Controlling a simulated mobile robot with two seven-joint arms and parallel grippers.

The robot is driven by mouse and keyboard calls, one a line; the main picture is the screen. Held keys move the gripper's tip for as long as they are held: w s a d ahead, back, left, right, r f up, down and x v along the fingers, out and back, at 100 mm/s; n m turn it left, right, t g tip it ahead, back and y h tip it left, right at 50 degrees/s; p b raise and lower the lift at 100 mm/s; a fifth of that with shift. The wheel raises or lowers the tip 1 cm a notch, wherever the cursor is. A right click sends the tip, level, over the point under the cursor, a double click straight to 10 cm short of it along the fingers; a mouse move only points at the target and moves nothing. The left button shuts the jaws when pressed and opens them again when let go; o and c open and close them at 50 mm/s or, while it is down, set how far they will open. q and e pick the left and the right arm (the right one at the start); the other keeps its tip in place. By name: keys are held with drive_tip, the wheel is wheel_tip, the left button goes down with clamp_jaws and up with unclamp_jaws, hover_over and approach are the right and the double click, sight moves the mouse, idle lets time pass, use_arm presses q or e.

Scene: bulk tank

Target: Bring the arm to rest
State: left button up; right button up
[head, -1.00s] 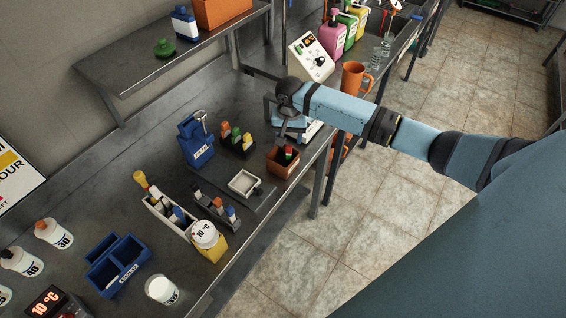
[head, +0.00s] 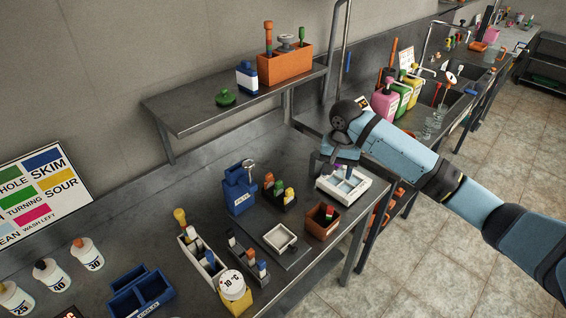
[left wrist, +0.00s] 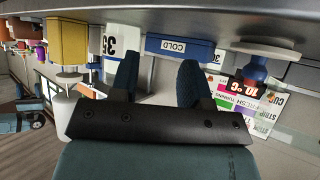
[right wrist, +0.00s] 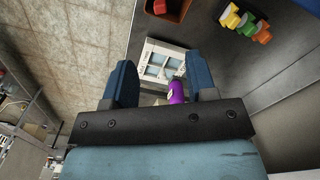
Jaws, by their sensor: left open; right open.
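My right gripper (head: 336,165) is open, pointing down above a white compartment tray (head: 352,190) near the bench's front edge. In the right wrist view its two blue fingers (right wrist: 160,82) stand apart, with the tray (right wrist: 150,62) beyond them. A purple-topped item (right wrist: 178,92) shows between the fingers, apart from them as far as I can tell; its lower part is hidden. My left gripper is outside the head view. In the left wrist view its fingers (left wrist: 160,80) are apart and empty, with a blue bin labelled COLD (left wrist: 180,47) beyond.
Close to the right gripper are a brown box (head: 322,222), a blue holder (head: 239,190) and a small white dish (head: 280,237). A shelf (head: 180,122) with an orange box (head: 285,65) stands behind. The floor (head: 440,240) right of the bench is clear.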

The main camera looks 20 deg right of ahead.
drive_tip(key=s+a+f+n+t+y, duration=0.1)
drive_tip(key=s+a+f+n, duration=0.1)
drive_tip(key=f, duration=0.4)
drive_tip(key=s+a+f+n+t+y, duration=0.1)
drive_tip(key=s+a+f+t, duration=0.1)
drive_tip(key=s+a+f, duration=0.2)
drive_tip(key=s+a+f+n+t+y, duration=0.1)
drive_tip(key=s+a+f+n+t, duration=0.1)
drive_tip(key=a+f, duration=0.5)
drive_tip(key=shift+s+a+f+n, duration=0.2)
drive_tip(key=shift+s+f, duration=0.1)
drive_tip(key=shift+s, duration=0.15)
drive_tip(key=shift+s+a+f+n, duration=0.15)
drive_tip(key=shift+s+f, duration=0.1)
drive_tip(key=shift+s, duration=0.2)
drive_tip(key=s+a+f+n+t, duration=0.1)
drive_tip(key=s+n+t, duration=0.1)
drive_tip(key=s, duration=0.6)
drive_tip(key=s+a+f+n+t, duration=0.1)
drive_tip(key=s+t, duration=0.3)
drive_tip(key=s, duration=0.5)
drive_tip(key=shift+a+f+n, duration=0.3)
drive_tip(key=shift+f+n, duration=0.4)
drive_tip(key=shift+n, duration=0.15)
drive_tip(key=shift+a, duration=0.15)
